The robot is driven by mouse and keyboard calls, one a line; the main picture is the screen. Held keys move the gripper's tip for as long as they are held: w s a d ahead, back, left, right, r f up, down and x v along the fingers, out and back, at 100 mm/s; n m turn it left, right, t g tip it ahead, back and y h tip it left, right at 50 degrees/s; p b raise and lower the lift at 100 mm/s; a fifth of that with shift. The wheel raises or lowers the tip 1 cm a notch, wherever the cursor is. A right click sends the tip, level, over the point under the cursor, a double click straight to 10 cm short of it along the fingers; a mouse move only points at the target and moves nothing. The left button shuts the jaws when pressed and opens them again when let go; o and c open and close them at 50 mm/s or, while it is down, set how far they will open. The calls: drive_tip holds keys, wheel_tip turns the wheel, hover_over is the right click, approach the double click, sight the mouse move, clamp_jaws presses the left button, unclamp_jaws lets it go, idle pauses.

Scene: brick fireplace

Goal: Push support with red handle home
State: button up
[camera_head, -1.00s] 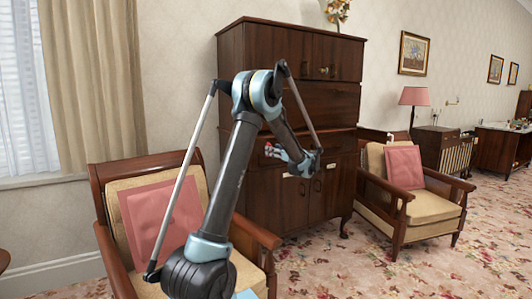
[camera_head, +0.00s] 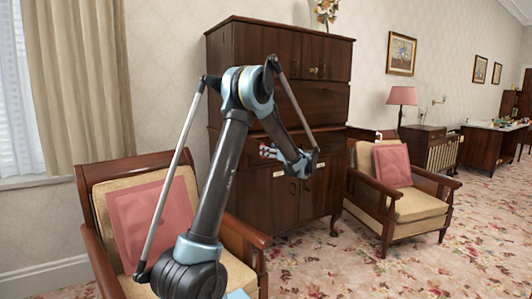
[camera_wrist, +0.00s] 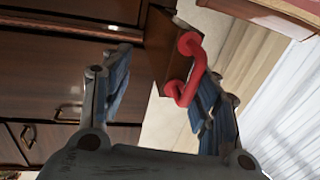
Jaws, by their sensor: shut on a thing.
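The support is a dark wooden bar (camera_wrist: 158,42) with a red handle (camera_wrist: 185,68) on its end, in the upper middle of the wrist view. My gripper (camera_wrist: 165,85) is shut on the support at its red handle, which lies against the right finger; the left finger is on the bar's other side. In the head view my gripper (camera_head: 282,156) is in front of the dark wooden cabinet (camera_head: 290,100), at mid height. A small red patch (camera_head: 265,150) shows at its fingers; the support is too small to make out there.
A cushioned armchair (camera_head: 235,245) stands in front of the cabinet at left, under my arm. Another armchair (camera_head: 425,205) stands to the right of the cabinet. The flowered carpet (camera_head: 400,275) is clear at the lower right.

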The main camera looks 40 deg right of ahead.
drive_tip(key=o, duration=0.5)
drive_tip(key=shift+s+d, duration=0.2)
drive_tip(key=shift+s, duration=0.7)
drive_tip(key=shift+s+d, duration=0.25)
drive_tip(key=shift+s, duration=0.65)
drive_tip(key=shift+s+d, duration=0.2)
drive_tip(key=shift+s, duration=0.7)
drive_tip(key=shift+c, duration=0.2)
drive_tip(key=shift+s, duration=0.8)
drive_tip(key=shift+c, duration=1.3)
drive_tip(key=shift+o, duration=1.2)
drive_tip(key=shift+s+d, duration=0.15)
drive_tip(key=shift+s, duration=0.45)
drive_tip(key=shift+s+d, duration=0.1)
drive_tip(key=shift+s, duration=0.7)
drive_tip(key=c, duration=0.5)
drive_tip(key=shift+s, duration=0.15)
drive_tip(key=shift+c, duration=0.6)
drive_tip(key=s, duration=0.6)
drive_tip(key=shift+s+d, duration=0.2)
drive_tip(key=shift+s, duration=0.2)
